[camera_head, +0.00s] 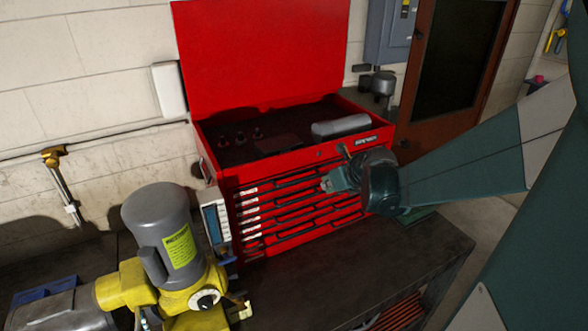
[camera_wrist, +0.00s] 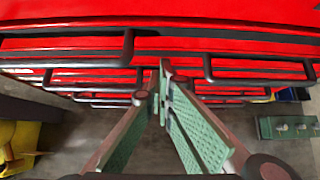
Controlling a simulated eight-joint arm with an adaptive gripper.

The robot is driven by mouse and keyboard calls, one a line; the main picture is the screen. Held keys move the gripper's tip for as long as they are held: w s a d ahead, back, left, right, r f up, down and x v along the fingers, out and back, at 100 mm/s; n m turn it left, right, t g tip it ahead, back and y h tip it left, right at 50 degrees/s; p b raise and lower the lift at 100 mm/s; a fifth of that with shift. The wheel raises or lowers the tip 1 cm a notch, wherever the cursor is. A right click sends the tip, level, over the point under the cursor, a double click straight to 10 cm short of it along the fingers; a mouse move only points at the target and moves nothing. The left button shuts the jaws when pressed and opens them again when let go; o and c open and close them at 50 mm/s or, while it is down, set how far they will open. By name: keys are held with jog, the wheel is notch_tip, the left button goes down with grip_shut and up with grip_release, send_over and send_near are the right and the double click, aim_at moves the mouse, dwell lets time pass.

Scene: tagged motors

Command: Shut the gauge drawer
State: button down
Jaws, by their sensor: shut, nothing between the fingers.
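A red tool chest (camera_head: 210,160) with its lid raised stands on the dark bench. Several red drawers (camera_head: 285,215) with dark bar handles fill its front. I cannot tell which one is the gauge drawer, and no drawer clearly stands far out. In the wrist view, the drawer fronts show at the top with long dark handles (camera_wrist: 262,76). My gripper (camera_head: 328,184) is in front of the upper drawers, right of their middle. In the wrist view, the green-padded fingers of my gripper (camera_wrist: 163,72) meet at the tips, empty, close to the handles. Contact cannot be told.
A yellow and grey motor (camera_head: 165,240) stands at front left, with a white and blue device (camera_head: 215,225) beside the chest. The bench (camera_head: 370,260) is clear in front of the chest. A grey cylinder (camera_head: 341,126) lies in the open top.

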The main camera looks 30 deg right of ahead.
jog(key=shift+w+r, duration=0.15)
jog(key=shift+r, duration=0.05)
jog(key=s+r, duration=0.6)
jog(key=s, duration=0.5)
jog(key=shift+s+r+p, duration=0.2)
jog(key=shift+r+p, duration=0.1)
jog(key=shift+p, duration=0.05)
dwell(0.5)
dwell(0.4)
jog(key=s+a+f+m+b, duration=0.3)
jog(key=a+m, duration=0.5)
jog(key=m, duration=0.4)
jog(key=s+a+f+m+g+b, duration=0.1)
jog(key=s+a+f+m+b, duration=0.3)
jog(key=a+m, duration=0.5)
jog(key=s+a+f+m+b, duration=0.3)
jog(key=a+f+m+b, duration=0.2)
jog(key=m, duration=1)
jog(key=a, duration=0.3)
jog(key=shift+s+a+f+g, duration=0.35)
jog(key=shift+a+g, duration=0.05)
